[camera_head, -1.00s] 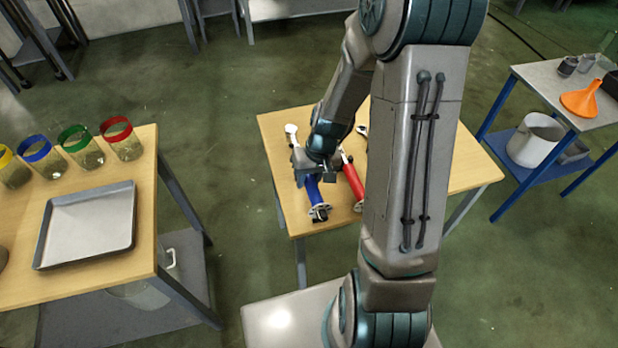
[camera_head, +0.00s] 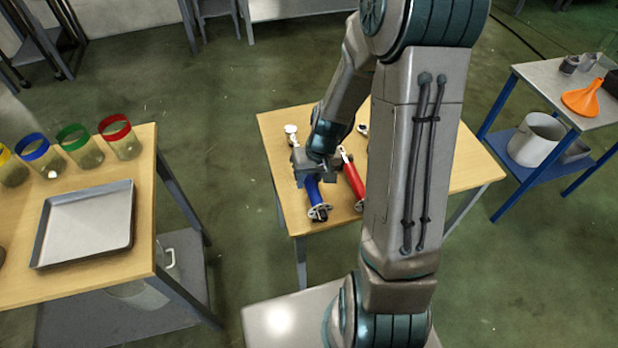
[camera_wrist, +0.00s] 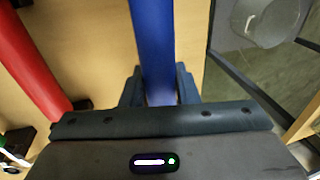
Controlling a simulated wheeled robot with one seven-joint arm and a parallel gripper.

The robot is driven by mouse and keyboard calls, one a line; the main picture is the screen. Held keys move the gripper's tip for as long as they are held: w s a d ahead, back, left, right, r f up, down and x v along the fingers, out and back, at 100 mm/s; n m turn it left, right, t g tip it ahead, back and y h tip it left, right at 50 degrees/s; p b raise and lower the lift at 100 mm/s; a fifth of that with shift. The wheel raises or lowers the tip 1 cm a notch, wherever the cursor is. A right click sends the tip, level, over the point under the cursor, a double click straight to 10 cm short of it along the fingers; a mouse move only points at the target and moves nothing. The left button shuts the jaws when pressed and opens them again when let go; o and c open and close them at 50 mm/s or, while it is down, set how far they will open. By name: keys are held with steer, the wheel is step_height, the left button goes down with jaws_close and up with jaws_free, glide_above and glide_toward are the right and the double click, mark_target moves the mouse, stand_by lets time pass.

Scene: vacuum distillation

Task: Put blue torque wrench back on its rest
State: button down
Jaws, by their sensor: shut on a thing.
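The blue torque wrench (camera_head: 314,193) is on or just above the wooden table, its round pale head (camera_head: 291,129) at the far end and its near end at a small stand (camera_head: 319,213). My gripper (camera_head: 314,177) is shut on its blue handle. In the wrist view the handle (camera_wrist: 152,40) runs between the two dark fingers of my gripper (camera_wrist: 158,85). I cannot tell whether the wrench rests on its supports or hangs slightly above them. My arm and gripper hide its middle.
A red wrench (camera_head: 354,181) lies close on the right; it also shows in the wrist view (camera_wrist: 28,65). My arm hides much of the wooden table (camera_head: 275,121). Another table (camera_head: 147,215) with jars and a tray (camera_head: 88,225) stands left. A blue-framed trolley (camera_head: 520,72) stands right.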

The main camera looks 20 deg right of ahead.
steer(key=shift+d+b+x, duration=0.25)
steer(key=shift+b+x, duration=0.8)
steer(key=shift+x, duration=0.05)
steer(key=c, duration=1)
jaws_free()
steer(key=shift+c, duration=0.2)
steer(key=shift+s, duration=0.1)
steer(key=w+v, duration=0.1)
steer(key=v, duration=1.3)
steer(key=s+a+r+t+h, duration=0.1)
steer(key=s+r, duration=0.3)
steer(key=s, duration=0.3)
steer(key=s+a+r+t+h+p, duration=0.1)
steer(key=s+a+r, duration=0.1)
steer(key=s+r, duration=0.2)
steer(key=s, duration=0.3)
